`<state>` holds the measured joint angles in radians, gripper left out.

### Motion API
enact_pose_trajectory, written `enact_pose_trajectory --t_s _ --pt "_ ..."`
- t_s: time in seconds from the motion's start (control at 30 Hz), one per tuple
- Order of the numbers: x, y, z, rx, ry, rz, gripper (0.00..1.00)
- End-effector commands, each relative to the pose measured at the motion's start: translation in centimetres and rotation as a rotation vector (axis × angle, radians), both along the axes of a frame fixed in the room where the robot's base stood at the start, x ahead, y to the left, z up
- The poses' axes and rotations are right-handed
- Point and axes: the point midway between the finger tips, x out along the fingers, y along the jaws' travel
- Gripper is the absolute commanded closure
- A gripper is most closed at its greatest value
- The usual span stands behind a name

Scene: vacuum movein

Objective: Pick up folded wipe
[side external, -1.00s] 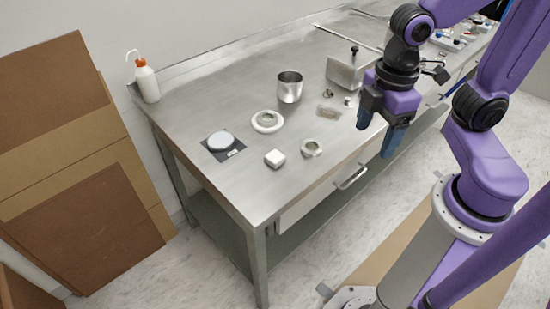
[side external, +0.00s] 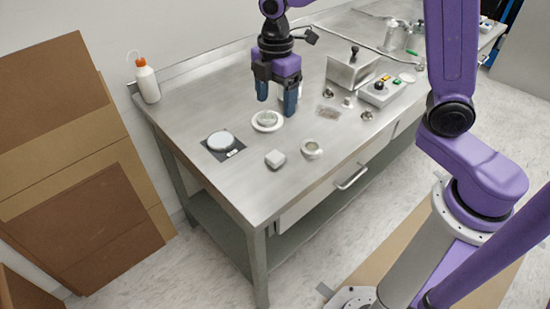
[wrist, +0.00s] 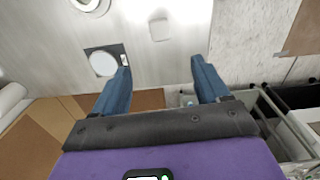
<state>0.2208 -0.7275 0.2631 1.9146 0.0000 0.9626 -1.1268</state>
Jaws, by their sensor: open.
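The folded wipe (side external: 275,159) looks like a small pale square block lying flat on the steel bench, near its front left part. In the wrist view the wipe (wrist: 159,29) lies past the fingertips, roughly in line with the gap between them. My gripper (side external: 276,98) points down above the bench with its blue fingers apart and nothing between them. It is higher than the wipe and farther back. In the wrist view the open fingers of my gripper (wrist: 160,66) frame an empty gap.
A black square pad with a white disc (side external: 222,141) lies left of the wipe. A metal box (side external: 350,72) and control box (side external: 382,90) stand farther right. A wash bottle (side external: 147,80) stands back left.

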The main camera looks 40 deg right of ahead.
Motion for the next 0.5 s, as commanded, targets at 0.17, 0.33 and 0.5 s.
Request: enact_pose_trajectory --t_s 0.17,0.33,0.5 --pt "-0.1 -0.1 -2.8 -0.004 0.008 0.001 0.26" --pt "-0.1 -0.1 -6.1 -0.003 0.007 0.0 0.26" --pt "-0.2 -0.1 -9.2 -0.003 0.007 0.0 0.26"
